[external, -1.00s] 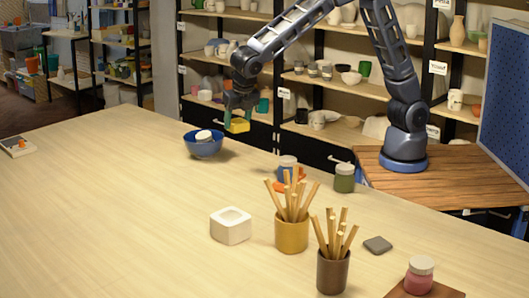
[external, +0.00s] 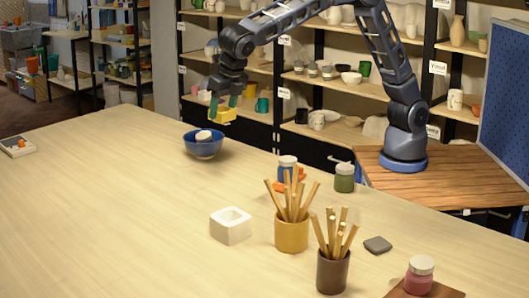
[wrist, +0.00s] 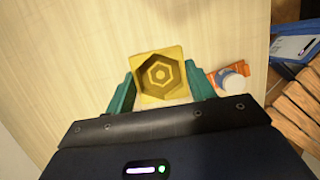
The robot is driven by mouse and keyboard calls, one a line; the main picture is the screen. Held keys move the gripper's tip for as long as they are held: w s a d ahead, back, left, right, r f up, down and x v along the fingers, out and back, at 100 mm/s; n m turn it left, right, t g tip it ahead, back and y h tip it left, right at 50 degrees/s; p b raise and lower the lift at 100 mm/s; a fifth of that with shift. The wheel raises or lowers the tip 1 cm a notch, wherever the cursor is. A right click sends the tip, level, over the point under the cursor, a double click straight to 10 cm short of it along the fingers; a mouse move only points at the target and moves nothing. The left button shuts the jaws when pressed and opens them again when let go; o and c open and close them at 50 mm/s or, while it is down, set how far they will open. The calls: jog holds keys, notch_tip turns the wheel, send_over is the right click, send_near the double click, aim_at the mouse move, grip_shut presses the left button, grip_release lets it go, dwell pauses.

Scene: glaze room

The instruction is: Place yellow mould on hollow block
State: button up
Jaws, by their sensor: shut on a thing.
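The yellow mould (external: 223,115) is a small yellow block held in the air by my gripper (external: 222,106), above and slightly right of the blue bowl. In the wrist view the mould (wrist: 161,76) shows a square face with a stepped hexagonal hollow. The green fingers of my gripper (wrist: 160,88) press on its left and right sides. The hollow block (external: 231,226) is white with a square opening in its top. It stands on the table to the front, well apart from my gripper, and its opening looks empty.
A blue bowl (external: 204,148) with a pale object in it stands under my gripper. A blue jar (external: 287,168), a green jar (external: 344,178) and two stick-filled pots, yellow (external: 291,235) and brown (external: 333,272), stand near the hollow block. The table's left side is mostly clear.

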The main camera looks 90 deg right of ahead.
jog(key=a+r+n, duration=0.2)
jog(key=a, duration=1)
jog(key=n+y, duration=0.1)
jog(key=n, duration=0.1)
send_over(227, 215)
jog(key=s, duration=0.1)
jog(key=shift+t, duration=0.3)
notch_tip(227, 215, down, 19)
jog(key=shift+s+a+r, duration=0.1)
jog(key=shift+a+r, duration=0.05)
jog(key=shift+r, duration=0.05)
jog(key=shift+f, duration=0.1)
jog(key=o, duration=1)
jog(key=v, duration=1.2)
